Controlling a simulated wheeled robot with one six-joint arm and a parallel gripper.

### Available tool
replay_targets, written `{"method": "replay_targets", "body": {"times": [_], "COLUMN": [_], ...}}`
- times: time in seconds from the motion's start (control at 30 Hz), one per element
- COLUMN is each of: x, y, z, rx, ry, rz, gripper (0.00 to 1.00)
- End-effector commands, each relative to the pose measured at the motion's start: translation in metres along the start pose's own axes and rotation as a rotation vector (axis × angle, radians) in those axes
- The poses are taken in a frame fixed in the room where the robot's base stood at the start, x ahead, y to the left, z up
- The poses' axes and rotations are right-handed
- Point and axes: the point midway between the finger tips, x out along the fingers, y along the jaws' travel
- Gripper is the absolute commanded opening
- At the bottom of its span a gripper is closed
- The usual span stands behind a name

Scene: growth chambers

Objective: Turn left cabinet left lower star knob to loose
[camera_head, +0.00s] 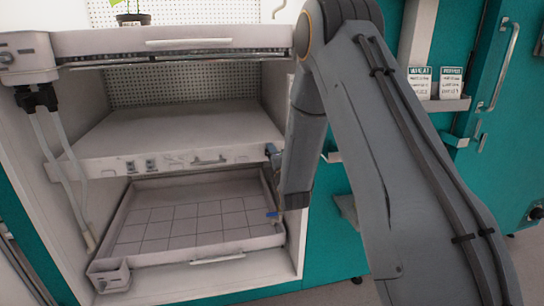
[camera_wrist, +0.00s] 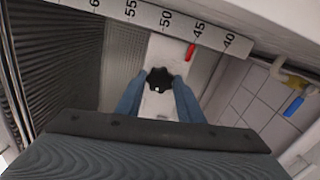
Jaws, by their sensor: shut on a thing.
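The black star knob (camera_wrist: 158,76) shows in the wrist view on a pale upright strip, with a small white mark at its lower edge. My gripper (camera_wrist: 157,86) has its two blue-grey fingers on either side of it, shut on the knob. In the head view my arm covers the right side of the open white cabinet (camera_head: 184,157), and I cannot make out the knob there. A blue-grey part, possibly a fingertip (camera_head: 272,150), shows beside the middle shelf's right end.
A numbered scale rail (camera_wrist: 160,18) crosses above the knob, with a red handle (camera_wrist: 190,52) close by. A blue valve handle (camera_wrist: 293,105) and pipe lie to the right. In the head view a gridded lower tray (camera_head: 185,228) and middle shelf (camera_head: 175,128) fill the cabinet.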

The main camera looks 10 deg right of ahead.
Motion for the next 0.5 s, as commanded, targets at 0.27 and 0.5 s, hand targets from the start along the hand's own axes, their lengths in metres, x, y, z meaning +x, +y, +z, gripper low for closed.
{"method": "replay_targets", "body": {"times": [0.27, 0.5], "x": [-0.0003, -0.0003], "y": [-0.0006, -0.0007], "z": [-0.0003, -0.0003], "rx": [-0.089, -0.110], "ry": [0.001, 0.001], "rz": [-0.001, -0.001], "gripper": [0.12, 0.12]}}
